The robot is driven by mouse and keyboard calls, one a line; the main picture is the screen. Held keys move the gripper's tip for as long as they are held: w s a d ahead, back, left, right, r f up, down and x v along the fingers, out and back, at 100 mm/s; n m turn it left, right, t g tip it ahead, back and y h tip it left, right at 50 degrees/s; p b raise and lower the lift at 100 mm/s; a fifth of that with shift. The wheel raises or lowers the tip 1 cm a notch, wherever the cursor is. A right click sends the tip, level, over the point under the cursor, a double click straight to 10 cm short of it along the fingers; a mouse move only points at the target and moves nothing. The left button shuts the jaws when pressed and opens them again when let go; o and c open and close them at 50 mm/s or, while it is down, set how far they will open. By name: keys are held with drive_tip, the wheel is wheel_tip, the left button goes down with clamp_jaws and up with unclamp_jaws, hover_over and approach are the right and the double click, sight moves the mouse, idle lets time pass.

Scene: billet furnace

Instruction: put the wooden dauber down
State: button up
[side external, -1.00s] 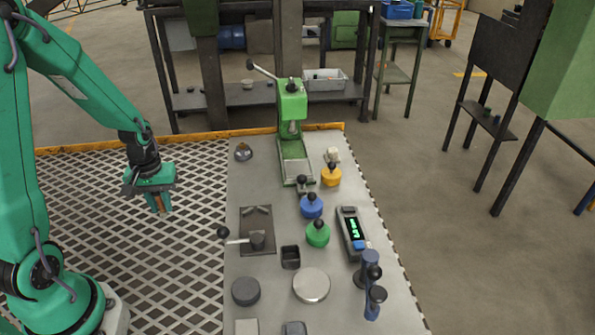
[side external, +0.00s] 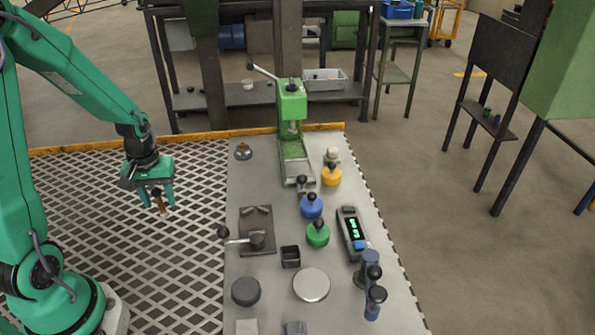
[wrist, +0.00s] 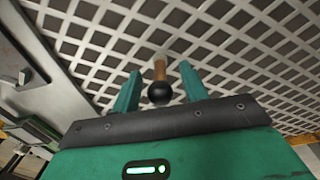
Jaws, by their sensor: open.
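My gripper (side external: 158,198) is over the white metal grating, left of the grey worktop, with its two green fingers spread apart. The wooden dauber (side external: 161,205), a brown stick with a dark round knob, stands between the fingers. In the wrist view, the dauber (wrist: 160,88) shows its black ball end toward me and its wooden shaft beyond, with a gap to the fingers (wrist: 160,88) on both sides. Whether the dauber's far end rests on the grating is hard to tell.
The grating (side external: 85,215) around my gripper is clear.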

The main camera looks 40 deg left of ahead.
wheel_tip(320, 180, up, 10)
drive_tip(key=shift+r, duration=0.15)
idle(0.4)
idle(0.5)
drive_tip(key=s+d+r+m+t, duration=0.5)
drive_tip(key=d+r+m, duration=0.3)
drive_tip(key=d+r, duration=0.2)
drive_tip(key=shift+s+d+r, duration=0.2)
drive_tip(key=shift+d+r, duration=0.05)
drive_tip(key=shift+d, duration=0.9)
drive_tip(key=shift+o, duration=0.4)
drive_tip(key=shift+s+d+r+m+t, duration=0.2)
drive_tip(key=shift+s+d+m+t, duration=0.1)
drive_tip(key=shift+s+d+m, duration=0.15)
drive_tip(key=shift+w+a, duration=0.1)
